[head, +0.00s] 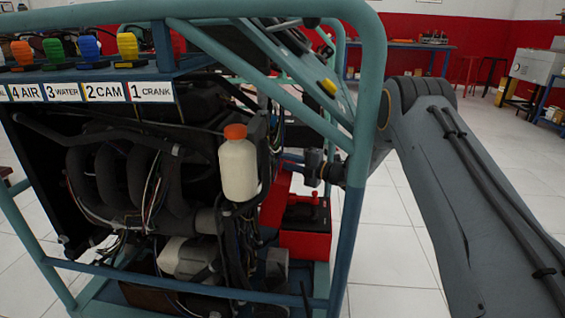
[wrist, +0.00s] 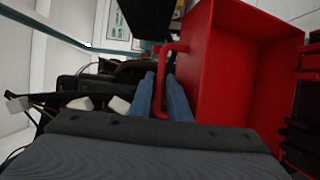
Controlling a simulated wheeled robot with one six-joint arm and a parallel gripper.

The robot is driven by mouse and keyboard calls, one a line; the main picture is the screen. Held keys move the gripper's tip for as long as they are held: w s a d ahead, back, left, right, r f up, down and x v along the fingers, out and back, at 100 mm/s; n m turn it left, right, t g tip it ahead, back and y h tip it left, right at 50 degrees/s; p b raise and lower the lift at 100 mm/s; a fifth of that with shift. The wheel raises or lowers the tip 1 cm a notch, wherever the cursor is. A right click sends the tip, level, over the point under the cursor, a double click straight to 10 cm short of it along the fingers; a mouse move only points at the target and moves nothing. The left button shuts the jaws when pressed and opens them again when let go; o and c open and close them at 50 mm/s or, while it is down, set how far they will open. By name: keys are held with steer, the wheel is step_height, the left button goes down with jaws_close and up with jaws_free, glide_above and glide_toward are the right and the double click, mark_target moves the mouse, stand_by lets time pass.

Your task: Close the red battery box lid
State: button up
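The red battery box (head: 305,243) sits low in the engine stand's frame in the head view. Its red lid (head: 273,200) stands raised behind and left of it, so the box is open. In the wrist view the lid (wrist: 228,65) fills the right of centre, with a red bar handle (wrist: 161,108) on its left side. My gripper (head: 314,172) is by the lid. In the wrist view its two blue fingers (wrist: 161,88) lie on either side of the handle bar. I cannot tell whether they press on it.
A teal tube frame (head: 352,215) stands close around my wrist. A white bottle with an orange cap (head: 238,168) and loose cables are left of the box. Dark battery parts (head: 303,209) show at the box top. The tiled floor to the right is open.

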jaws_close()
stand_by(1.4)
